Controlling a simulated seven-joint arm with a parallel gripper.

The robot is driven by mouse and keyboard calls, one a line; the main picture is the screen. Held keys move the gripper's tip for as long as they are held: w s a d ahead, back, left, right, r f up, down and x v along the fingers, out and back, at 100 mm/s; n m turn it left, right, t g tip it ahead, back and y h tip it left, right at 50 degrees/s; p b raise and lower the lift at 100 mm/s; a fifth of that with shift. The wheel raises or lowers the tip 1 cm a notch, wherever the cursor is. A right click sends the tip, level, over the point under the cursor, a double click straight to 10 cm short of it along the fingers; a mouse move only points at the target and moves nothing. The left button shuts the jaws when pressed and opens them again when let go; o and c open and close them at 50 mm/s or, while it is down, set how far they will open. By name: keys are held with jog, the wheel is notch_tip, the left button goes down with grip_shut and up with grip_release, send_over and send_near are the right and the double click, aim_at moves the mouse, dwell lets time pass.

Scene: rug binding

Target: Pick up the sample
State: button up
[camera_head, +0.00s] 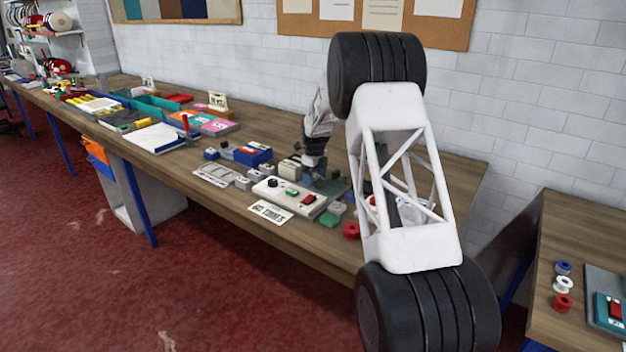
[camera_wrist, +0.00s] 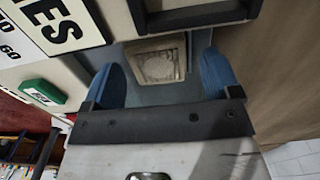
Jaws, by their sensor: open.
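My gripper (camera_wrist: 162,76) shows in the wrist view with its two blue fingers apart. In the head view, my gripper (camera_head: 311,178) is low over the workbench (camera_head: 240,190), among small items behind a white control box (camera_head: 288,197). The piece between the fingers cannot be made out there.
A dark bar (camera_wrist: 195,14) lies just beyond the piece in the wrist view. A green labelled block (camera_wrist: 43,92) and a lettered sign (camera_wrist: 62,22) are at left. In the head view, a beige block (camera_head: 290,168) and a blue box (camera_head: 253,153) stand left of my gripper.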

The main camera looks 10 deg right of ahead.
aim_at(315, 176)
jog(key=shift+c, duration=0.2)
jog(key=c, duration=1)
jog(key=shift+r, duration=0.1)
jog(key=shift+r, duration=4.9)
